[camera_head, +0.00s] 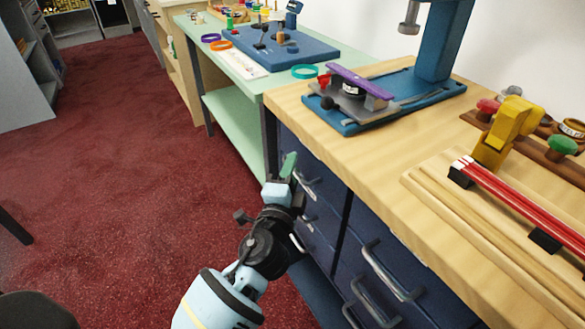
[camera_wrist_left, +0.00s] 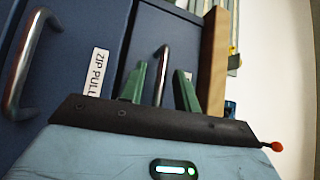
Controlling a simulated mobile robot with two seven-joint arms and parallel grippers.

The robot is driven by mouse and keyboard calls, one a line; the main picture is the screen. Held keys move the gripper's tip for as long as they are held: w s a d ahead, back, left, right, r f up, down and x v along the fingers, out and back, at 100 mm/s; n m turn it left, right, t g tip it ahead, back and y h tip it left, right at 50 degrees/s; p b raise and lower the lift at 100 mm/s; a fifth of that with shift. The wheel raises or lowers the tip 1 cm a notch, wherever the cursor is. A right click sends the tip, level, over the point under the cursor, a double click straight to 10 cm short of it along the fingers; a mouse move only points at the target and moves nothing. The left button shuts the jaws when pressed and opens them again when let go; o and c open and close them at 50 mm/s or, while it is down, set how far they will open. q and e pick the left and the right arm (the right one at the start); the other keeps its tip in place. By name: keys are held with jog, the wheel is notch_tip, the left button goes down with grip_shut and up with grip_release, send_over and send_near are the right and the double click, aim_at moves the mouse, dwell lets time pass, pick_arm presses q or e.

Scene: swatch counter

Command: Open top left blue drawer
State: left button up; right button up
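The blue drawer cabinet stands under the wooden worktop. Its top left drawer (camera_head: 322,178) looks closed, flush with its neighbours. In the left wrist view the metal handle (camera_wrist_left: 161,72) of this drawer shows between two green fingers. My left gripper (camera_head: 288,168) is at the front of this drawer, close to the handle. It also shows in the left wrist view (camera_wrist_left: 160,88), with its fingers apart on either side of the handle. I cannot tell whether they touch it. The arm partly hides the left drawer column in the head view. My right gripper is not in view.
A lower drawer with a "ZIP PULL" label (camera_wrist_left: 97,71) and its handle (camera_wrist_left: 30,63) show in the wrist view. Right-column drawers have a handle (camera_head: 392,271). The wooden worktop (camera_head: 385,160) overhangs the drawers. A green table (camera_head: 240,130) stands beyond.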

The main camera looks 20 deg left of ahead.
pick_arm(q)
jog(key=shift+w+a, duration=0.1)
jog(key=shift+w, duration=0.3)
jog(key=shift+c, duration=0.3)
grip_shut()
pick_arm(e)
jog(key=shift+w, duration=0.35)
